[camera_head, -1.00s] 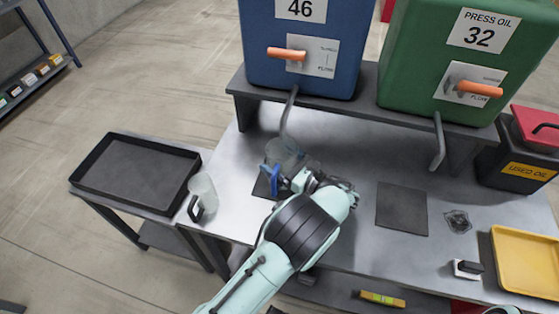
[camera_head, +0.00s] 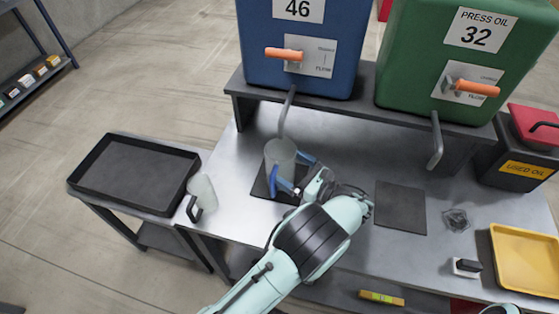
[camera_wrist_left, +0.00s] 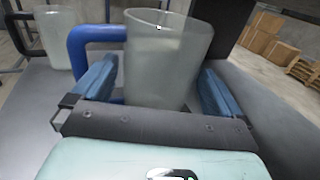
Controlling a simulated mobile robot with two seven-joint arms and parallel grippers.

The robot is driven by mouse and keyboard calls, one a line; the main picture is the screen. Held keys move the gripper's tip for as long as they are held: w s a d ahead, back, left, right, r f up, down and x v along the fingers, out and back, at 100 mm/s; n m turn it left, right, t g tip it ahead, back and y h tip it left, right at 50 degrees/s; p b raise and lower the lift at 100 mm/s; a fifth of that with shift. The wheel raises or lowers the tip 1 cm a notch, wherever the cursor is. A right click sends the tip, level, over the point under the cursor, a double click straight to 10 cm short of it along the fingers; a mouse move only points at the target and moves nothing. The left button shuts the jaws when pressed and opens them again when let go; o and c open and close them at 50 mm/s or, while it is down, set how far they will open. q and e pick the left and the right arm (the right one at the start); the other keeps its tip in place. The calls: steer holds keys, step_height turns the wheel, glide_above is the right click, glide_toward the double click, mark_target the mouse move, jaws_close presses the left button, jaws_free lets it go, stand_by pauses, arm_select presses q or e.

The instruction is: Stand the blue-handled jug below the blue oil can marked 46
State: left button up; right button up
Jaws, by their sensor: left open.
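The blue-handled jug (camera_head: 279,156) stands upright on the dark mat (camera_head: 261,187) below the spout (camera_head: 287,112) of the blue oil can marked 46 (camera_head: 302,45). Its blue handle faces toward me. My left gripper (camera_head: 297,174) is open at the jug, and its blue fingers show near the jug's near side. In the left wrist view the jug (camera_wrist_left: 165,60) stands beyond and between the parted fingers (camera_wrist_left: 158,95), with its blue handle at the left.
A black-handled jug (camera_head: 203,192) stands at the table's left edge, beside a black tray (camera_head: 130,206). A green can marked 32 (camera_head: 460,60), a second dark mat (camera_head: 400,208), a used oil container (camera_head: 520,160) and a yellow tray (camera_head: 525,260) are at the right.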

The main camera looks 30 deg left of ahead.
arm_select(q)
steer(key=d, duration=0.5)
steer(key=s+d, duration=0.1)
steer(key=d, duration=0.1)
steer(key=shift+s+d, duration=0.1)
steer(key=shift+d, duration=0.25)
